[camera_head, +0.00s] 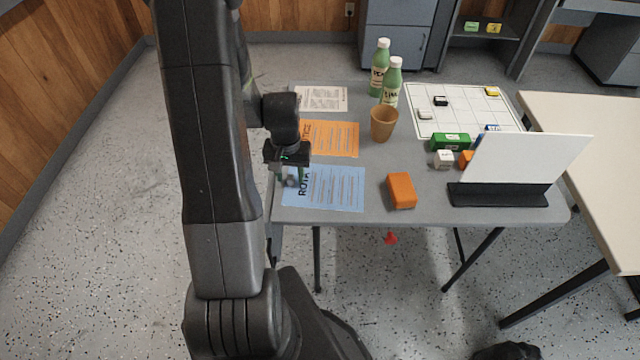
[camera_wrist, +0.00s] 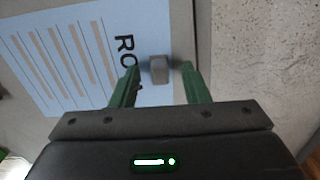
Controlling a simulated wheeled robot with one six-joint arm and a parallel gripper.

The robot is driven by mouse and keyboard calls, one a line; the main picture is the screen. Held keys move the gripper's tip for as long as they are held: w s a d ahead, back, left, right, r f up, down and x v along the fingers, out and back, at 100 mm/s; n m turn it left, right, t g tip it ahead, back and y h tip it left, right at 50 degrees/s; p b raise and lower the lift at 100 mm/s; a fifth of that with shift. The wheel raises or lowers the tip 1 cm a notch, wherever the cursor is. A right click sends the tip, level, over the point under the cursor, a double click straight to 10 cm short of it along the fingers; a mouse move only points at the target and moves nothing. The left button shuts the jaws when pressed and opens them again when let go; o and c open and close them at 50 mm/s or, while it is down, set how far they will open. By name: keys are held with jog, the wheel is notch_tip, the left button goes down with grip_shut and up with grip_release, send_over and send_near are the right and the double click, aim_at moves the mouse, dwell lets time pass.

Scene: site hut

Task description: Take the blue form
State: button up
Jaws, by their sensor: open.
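The blue form (camera_head: 335,188) lies flat on the grey folding table at its near left. It carries dark lettering and lines of text. In the wrist view the blue form (camera_wrist: 62,62) fills the left part, with large letters near its edge. My gripper (camera_head: 292,178) is over the form's left end. In the wrist view my gripper (camera_wrist: 160,72) is open, its two green fingers apart. A small grey block (camera_wrist: 159,69) shows between the fingertips, at the form's edge; I cannot tell whether they touch it.
The orange form (camera_head: 335,138) and a white form (camera_head: 322,98) lie behind the blue one. An orange block (camera_head: 401,190), a tan cup (camera_head: 384,123), green bottles (camera_head: 391,82) and a white board on a black stand (camera_head: 498,195) are to the right.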

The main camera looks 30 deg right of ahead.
grip_shut()
jog(key=shift+r, duration=0.1)
